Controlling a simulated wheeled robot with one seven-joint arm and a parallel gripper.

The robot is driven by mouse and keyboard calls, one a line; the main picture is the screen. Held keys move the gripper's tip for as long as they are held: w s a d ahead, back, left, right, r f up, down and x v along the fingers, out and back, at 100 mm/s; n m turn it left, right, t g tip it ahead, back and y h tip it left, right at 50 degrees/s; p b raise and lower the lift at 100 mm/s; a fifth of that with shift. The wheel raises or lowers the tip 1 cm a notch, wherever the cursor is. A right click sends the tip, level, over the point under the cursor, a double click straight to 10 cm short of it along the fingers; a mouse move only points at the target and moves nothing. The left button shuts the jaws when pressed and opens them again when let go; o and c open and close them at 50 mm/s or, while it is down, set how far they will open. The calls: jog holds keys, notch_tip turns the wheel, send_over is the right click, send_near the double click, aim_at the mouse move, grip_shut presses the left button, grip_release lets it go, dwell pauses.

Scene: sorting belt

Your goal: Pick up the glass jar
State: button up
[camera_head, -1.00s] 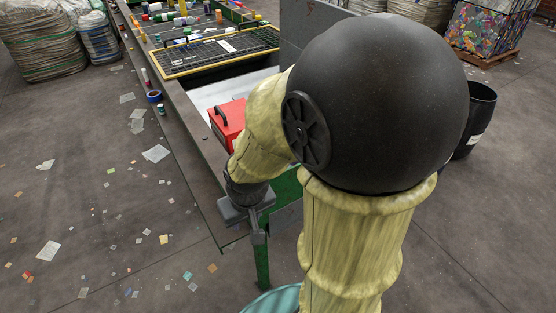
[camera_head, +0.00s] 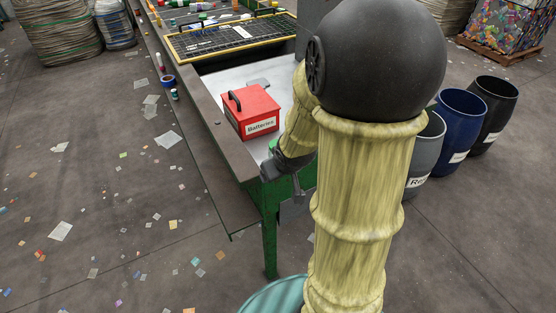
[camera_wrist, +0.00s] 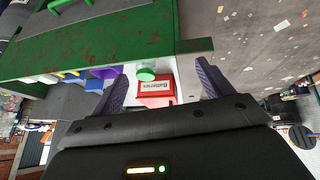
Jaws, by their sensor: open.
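A green, round-topped object (camera_wrist: 146,74) shows in the wrist view, in front of the red box; it may be the glass jar, but its body is hard to make out. A bit of green (camera_head: 272,146) beside my wrist in the head view may be the same thing, mostly hidden by my arm. My gripper (camera_wrist: 162,70) is open and empty, its two dark fingers spread with the green object and red box seen between them. In the head view my gripper (camera_head: 294,188) is at the belt's near end, partly hidden.
A red box labelled Batteries (camera_head: 251,111) stands on the pale surface (camera_head: 283,86). A dark grate with a yellow frame (camera_head: 226,38) lies beyond it. Several bottles and cans stand farther back. Grey (camera_head: 424,155), blue (camera_head: 458,122) and black bins (camera_head: 493,112) stand at right.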

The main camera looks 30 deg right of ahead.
jog(key=w+d+f+n+t+y+b, duration=0.2)
jog(key=d+t, duration=0.5)
jog(key=d, duration=0.5)
jog(key=shift+d+f+y+b, duration=0.4)
jog(key=shift+f+y+b, duration=0.15)
jog(key=shift+y+b, duration=0.65)
jog(key=shift+w, duration=0.1)
jog(key=x, duration=1.2)
jog(key=shift+w, duration=0.15)
jog(key=x, duration=0.5)
jog(key=shift+a+f, duration=0.15)
jog(key=shift+f, duration=0.1)
